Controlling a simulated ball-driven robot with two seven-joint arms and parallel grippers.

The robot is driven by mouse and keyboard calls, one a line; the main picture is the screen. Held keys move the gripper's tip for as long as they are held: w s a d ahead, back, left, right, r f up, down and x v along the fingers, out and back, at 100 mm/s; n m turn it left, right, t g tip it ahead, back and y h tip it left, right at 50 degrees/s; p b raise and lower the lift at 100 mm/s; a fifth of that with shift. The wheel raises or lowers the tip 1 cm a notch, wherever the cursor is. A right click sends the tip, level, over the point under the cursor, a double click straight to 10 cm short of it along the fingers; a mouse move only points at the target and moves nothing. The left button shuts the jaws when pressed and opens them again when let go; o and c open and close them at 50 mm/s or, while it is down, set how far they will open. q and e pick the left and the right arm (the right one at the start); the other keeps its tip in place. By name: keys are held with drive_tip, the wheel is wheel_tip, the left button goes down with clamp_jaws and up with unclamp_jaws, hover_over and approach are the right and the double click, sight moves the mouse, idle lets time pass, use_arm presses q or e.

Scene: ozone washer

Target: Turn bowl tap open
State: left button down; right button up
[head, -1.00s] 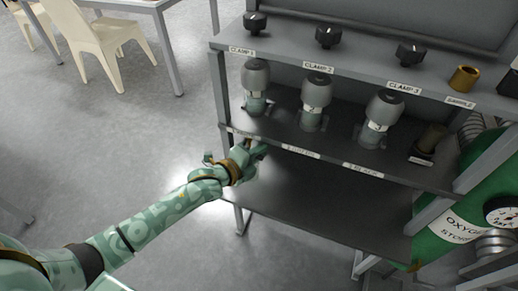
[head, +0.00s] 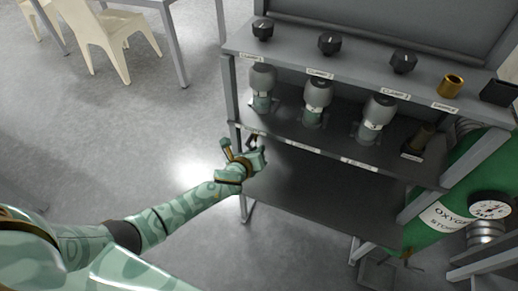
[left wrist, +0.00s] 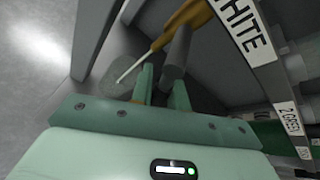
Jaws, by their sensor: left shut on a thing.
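My left gripper (head: 262,155) is at the left end of the lower shelf's front edge, below the first label. The left wrist view shows its two green fingers (left wrist: 161,93) with a dark grey, rod-like handle (left wrist: 176,54) at their tips. The gripper is shut on this handle, though the contact is partly hidden. I take these parts for the tap, but no bowl is clearly seen. My right gripper is not in view.
Three grey-capped fixtures (head: 317,94) stand on the lower shelf (head: 340,135) under black knobs (head: 329,43). A green oxygen cylinder (head: 455,205) is at the right. A second label, 2 GREEN (left wrist: 289,121), is close by. Open floor (head: 130,130) lies to the left.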

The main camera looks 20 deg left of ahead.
use_arm(q)
drive_tip(key=a+m+y, duration=0.1)
drive_tip(key=a+m+y+p, duration=0.1)
drive_tip(key=m, duration=0.1)
drive_tip(key=shift+a+f+m+y, duration=0.2)
drive_tip(key=shift+f+m+y, duration=0.1)
drive_tip(key=shift+y, duration=0.1)
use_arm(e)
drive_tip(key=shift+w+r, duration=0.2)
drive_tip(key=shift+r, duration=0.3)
use_arm(q)
drive_tip(key=c, duration=1.6)
unclamp_jaws()
drive_tip(key=shift+s+r, duration=0.1)
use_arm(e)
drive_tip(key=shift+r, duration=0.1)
